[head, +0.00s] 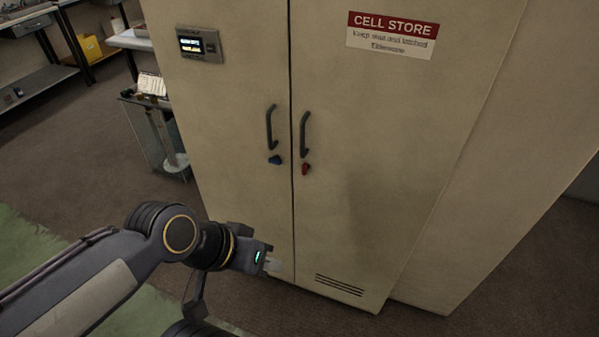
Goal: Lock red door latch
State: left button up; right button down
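The red latch (306,168) is a small knob on the right door (370,140) of a tall beige cabinet, just below that door's dark handle (305,135). A blue latch (274,160) sits on the left door (230,110), below its own dark handle (271,127). Both doors look closed. My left gripper (272,265) is in front of the lower part of the left door, below and left of the red latch and apart from it. Its fingers are small and pale here, and their opening is unclear. My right gripper is not in view.
A small display panel (200,43) is on the left door's upper part, and a CELL STORE sign (392,33) on the right door. A cart (158,130) stands left of the cabinet. Benches are at the back left. Brown floor (85,150) is clear there.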

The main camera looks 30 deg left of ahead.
pick_arm(q)
jog(key=shift+w, duration=0.35)
jog(key=shift+c, duration=1.1)
jog(key=w+h, duration=0.1)
jog(key=w, duration=0.1)
jog(key=w+n+g+h+b, duration=0.1)
jog(key=w, duration=0.2)
jog(key=w+g+h+b, duration=0.1)
jog(key=w+h, duration=0.1)
jog(key=shift+w+a+f, duration=0.1)
jog(key=shift+w+f, duration=0.15)
jog(key=shift+w, duration=0.1)
grip_shut()
jog(key=w+a+f+n+t+h+b, duration=0.1)
jog(key=w+a+f+n+t, duration=0.2)
jog(key=w+a+f+t, duration=0.2)
jog(key=w+a+f+n+t+h+b, duration=0.2)
jog(key=w+a+f+n+t, duration=0.2)
jog(key=w+a+f, duration=0.5)
jog(key=w+a+t, duration=0.1)
jog(key=w+a, duration=0.3)
jog(key=a, duration=0.2)
jog(key=shift+w+h, duration=0.15)
jog(key=shift+h, duration=0.15)
